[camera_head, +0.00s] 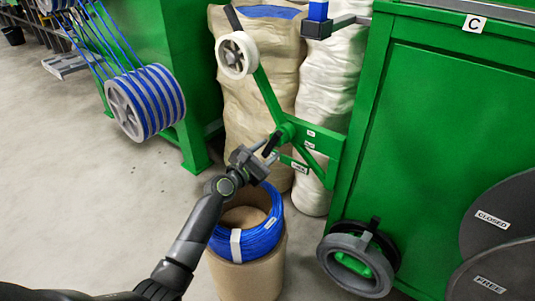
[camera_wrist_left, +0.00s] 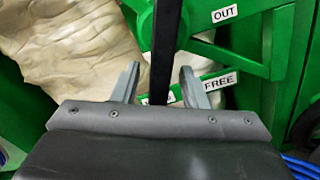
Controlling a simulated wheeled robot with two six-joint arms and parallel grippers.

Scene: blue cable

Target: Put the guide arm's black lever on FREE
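The green guide arm (camera_head: 268,95) carries a white wheel (camera_head: 236,55) at its upper end and pivots on a green bracket (camera_head: 325,152). Its black lever (camera_head: 271,144) hangs by the pivot; in the left wrist view the lever (camera_wrist_left: 165,45) runs down between my fingers. My left gripper (camera_head: 257,157) is open around it, with gaps on both sides. The FREE label (camera_wrist_left: 219,81) is right of the lever, just past the right finger. The OUT label (camera_wrist_left: 224,13) is higher up. Another label (camera_wrist_left: 156,99) by the lever's lower end is mostly hidden. My right gripper is out of view.
A blue cable coil (camera_head: 262,238) sits on a cardboard drum (camera_head: 245,277) below my left gripper. Wrapped sacks (camera_head: 240,105) stand behind the arm. A green cabinet (camera_head: 440,140) stands right, with dark discs (camera_head: 500,215). A blue-striped reel (camera_head: 146,103) is left.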

